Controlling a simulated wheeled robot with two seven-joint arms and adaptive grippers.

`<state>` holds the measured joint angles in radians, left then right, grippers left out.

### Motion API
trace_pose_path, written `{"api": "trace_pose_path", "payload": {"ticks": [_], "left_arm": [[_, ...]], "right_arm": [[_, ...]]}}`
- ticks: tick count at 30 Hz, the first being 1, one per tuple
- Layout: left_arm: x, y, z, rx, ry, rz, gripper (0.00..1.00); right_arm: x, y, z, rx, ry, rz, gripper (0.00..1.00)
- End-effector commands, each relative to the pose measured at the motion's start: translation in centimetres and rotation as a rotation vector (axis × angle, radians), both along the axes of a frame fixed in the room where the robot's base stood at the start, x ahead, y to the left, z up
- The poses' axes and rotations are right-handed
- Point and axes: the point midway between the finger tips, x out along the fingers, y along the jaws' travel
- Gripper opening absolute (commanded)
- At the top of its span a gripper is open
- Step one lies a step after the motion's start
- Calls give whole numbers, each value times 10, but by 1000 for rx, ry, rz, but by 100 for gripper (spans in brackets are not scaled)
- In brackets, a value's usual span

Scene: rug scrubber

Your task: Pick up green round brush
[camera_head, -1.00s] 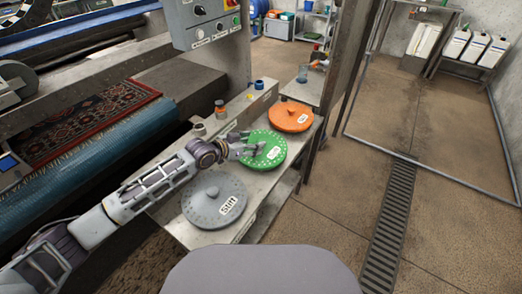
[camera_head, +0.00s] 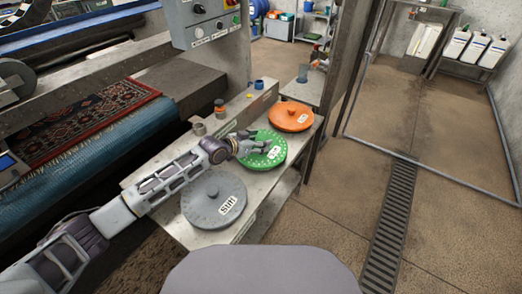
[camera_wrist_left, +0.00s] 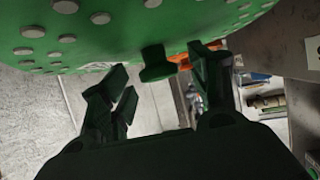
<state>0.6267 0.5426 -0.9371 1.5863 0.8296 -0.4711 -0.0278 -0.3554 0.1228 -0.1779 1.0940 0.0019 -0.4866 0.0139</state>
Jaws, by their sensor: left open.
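The green round brush (camera_head: 270,155) lies flat on the metal bench, between the grey and orange discs. It has a white label. My left gripper (camera_head: 260,141) is over the brush's near-left part, its fingers open around the middle. In the left wrist view the green disc (camera_wrist_left: 90,25) with pale studs fills the top, and its green centre knob (camera_wrist_left: 154,64) shows between and just beyond the open fingers (camera_wrist_left: 160,80). I cannot tell whether the fingers touch the disc. My right gripper is not in view.
A grey disc (camera_head: 208,198) lies nearer on the bench (camera_head: 180,228), and an orange disc (camera_head: 291,115) farther off. A control box (camera_head: 207,20) hangs above. A rug (camera_head: 90,125) lies to the left.

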Motion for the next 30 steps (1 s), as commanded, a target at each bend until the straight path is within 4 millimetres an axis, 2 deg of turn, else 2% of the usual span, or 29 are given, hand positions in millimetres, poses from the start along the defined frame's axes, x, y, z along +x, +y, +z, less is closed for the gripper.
{"api": "trace_pose_path", "payload": {"ticks": [14, 17, 28, 30], "left_arm": [[1, 0, 0, 0, 0, 0, 62], [1, 0, 0, 0, 0, 0, 51], [1, 0, 0, 0, 0, 0, 4], [1, 0, 0, 0, 0, 0, 0]], "right_arm": [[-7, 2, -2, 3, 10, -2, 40], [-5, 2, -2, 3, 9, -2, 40], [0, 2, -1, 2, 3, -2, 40], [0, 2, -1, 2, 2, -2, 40]]}}
